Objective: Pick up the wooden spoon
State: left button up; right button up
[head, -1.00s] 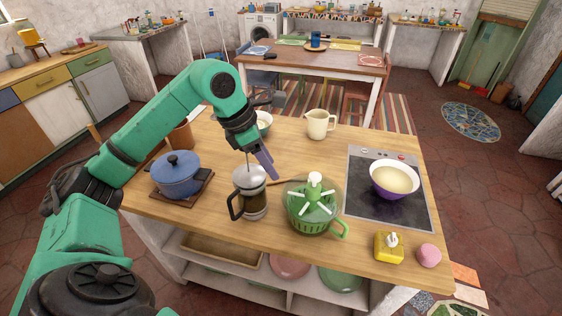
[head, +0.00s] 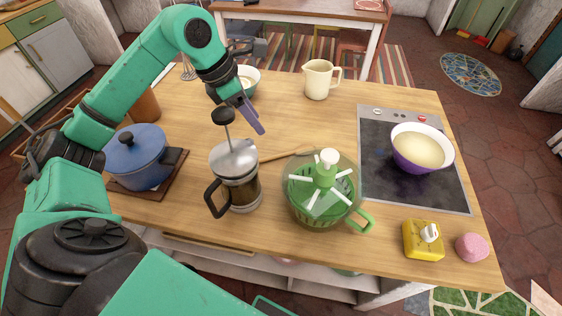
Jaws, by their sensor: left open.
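The wooden spoon (head: 284,153) lies on the wooden counter between the French press and the green salad spinner. Only a thin light-brown length of it shows; its left part is hidden behind the press. My left gripper (head: 251,118), with purple fingers, hangs above the counter behind the press, a little beyond and left of the visible part of the spoon. It is open and holds nothing that I can see. My right gripper is not in view.
The French press (head: 236,178) and salad spinner (head: 322,192) stand close in front of the spoon. A blue pot (head: 142,160) is at left, a purple bowl (head: 420,150) on the hob (head: 385,190) at right. A cream jug (head: 318,80) stands behind. The counter (head: 320,125) between is clear.

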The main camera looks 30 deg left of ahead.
aim_at(280, 154)
pick_arm(q)
jog(key=p+x, duration=0.5)
jog(key=x, duration=0.9)
jog(key=shift+w+a+p, duration=0.1)
jog(key=shift+w+p, duration=0.1)
jog(key=shift+p, duration=0.15)
jog(key=shift+f, duration=0.2)
jog(key=shift+f+b, duration=0.15)
jog(key=shift+b, duration=0.2)
grip_shut()
